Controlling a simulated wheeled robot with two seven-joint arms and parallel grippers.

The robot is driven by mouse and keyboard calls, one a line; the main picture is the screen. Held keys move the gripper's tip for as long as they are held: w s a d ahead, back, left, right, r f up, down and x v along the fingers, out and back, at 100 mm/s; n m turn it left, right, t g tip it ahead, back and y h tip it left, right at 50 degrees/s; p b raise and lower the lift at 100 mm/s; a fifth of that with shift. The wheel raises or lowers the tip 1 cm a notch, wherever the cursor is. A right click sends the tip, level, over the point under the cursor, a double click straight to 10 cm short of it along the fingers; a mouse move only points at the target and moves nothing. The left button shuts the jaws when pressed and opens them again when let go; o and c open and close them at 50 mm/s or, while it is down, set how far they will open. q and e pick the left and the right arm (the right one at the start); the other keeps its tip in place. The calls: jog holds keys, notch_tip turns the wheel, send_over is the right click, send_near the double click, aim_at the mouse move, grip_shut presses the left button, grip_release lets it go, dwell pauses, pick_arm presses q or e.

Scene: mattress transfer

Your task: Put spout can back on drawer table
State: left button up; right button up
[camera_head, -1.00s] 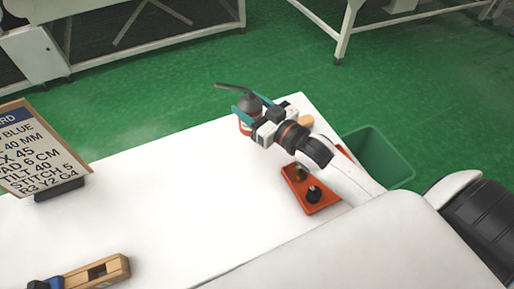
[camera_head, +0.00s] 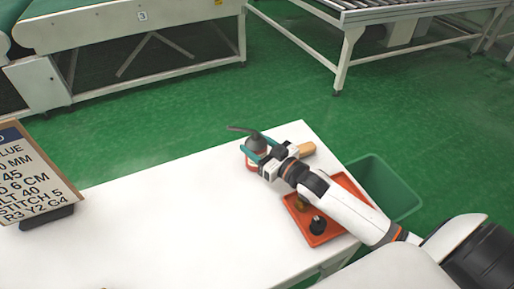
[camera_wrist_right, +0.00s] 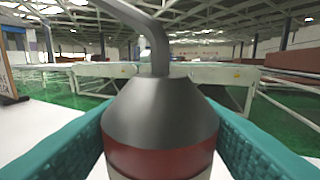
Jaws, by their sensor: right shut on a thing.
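The spout can (camera_head: 255,143) has a dark grey cone top, a thin bent spout and a red and white body. My right gripper (camera_head: 257,151) is shut on it, with teal fingers on both sides of the can. The can is upright at the far end of the white table (camera_head: 150,225). I cannot tell whether its base touches the top. In the right wrist view the can (camera_wrist_right: 160,120) fills the middle between the teal fingers. My left gripper is not in view.
An orange tray (camera_head: 338,231) with small dark items lies under my right arm. A wooden-handled thing (camera_head: 307,149) is beside the gripper. A green bin (camera_head: 388,185) stands right of the table. A sign board (camera_head: 35,180) stands at left. The table's middle is clear.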

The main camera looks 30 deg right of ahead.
jog(key=shift+f, duration=0.3)
jog(key=o, duration=1.2)
jog(key=shift+f, duration=0.2)
jog(key=shift+r, duration=0.1)
jog(key=shift+s, duration=0.1)
jog(key=v, duration=1.1)
jog(key=shift+s+d+r, duration=0.1)
jog(key=shift+s+d, duration=0.05)
jog(key=shift+s, duration=0.25)
